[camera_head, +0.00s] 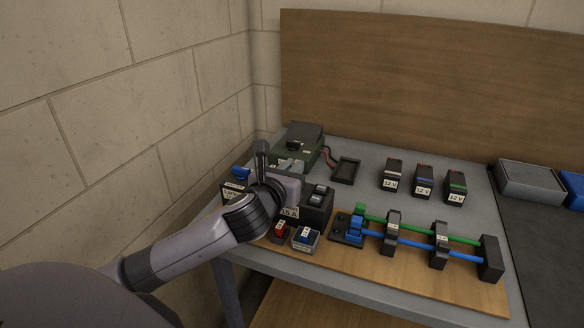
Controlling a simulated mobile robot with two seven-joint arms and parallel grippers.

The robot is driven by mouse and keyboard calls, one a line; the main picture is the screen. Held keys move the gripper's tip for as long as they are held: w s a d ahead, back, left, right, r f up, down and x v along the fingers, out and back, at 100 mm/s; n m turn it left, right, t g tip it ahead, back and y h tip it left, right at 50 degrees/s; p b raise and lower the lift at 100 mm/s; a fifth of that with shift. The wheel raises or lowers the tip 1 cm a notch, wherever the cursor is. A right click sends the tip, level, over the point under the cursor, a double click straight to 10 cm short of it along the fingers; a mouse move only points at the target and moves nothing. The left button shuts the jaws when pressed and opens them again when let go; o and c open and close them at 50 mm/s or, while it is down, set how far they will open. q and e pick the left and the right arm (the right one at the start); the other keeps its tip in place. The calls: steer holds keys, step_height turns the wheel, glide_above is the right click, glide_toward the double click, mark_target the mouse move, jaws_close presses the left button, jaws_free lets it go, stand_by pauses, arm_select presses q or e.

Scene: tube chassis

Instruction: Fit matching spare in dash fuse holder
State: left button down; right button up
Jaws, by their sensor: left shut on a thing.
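My left gripper (290,170) reaches over the bench from the left, beside a black box with a labelled front. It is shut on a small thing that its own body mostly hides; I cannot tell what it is. The black box (318,203), which looks like the fuse holder, has a pale top insert and a label that reads about 15 A, partly covered by my wrist. In front of it sit a red block (280,230) and a blue block (306,236), both with white labels, which look like spare fuses. My right gripper is out of view.
A green-black device (305,140) and a black tray (346,170) stand behind. Several 12 V blocks (423,181) stand at the back right. Green and blue tubes (412,243) run through black brackets on the wooden board (400,280). A labelled black box (232,192) is at left.

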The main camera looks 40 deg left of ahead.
arm_select(q)
steer(key=shift+f, duration=0.1)
stand_by(0.5)
steer(key=shift+r, duration=0.3)
steer(key=shift+r+p, duration=0.4)
steer(key=shift+p, duration=0.05)
steer(key=shift+r, duration=0.15)
stand_by(0.7)
steer(key=c, duration=1.4)
jaws_free()
steer(key=shift+v, duration=5.5)
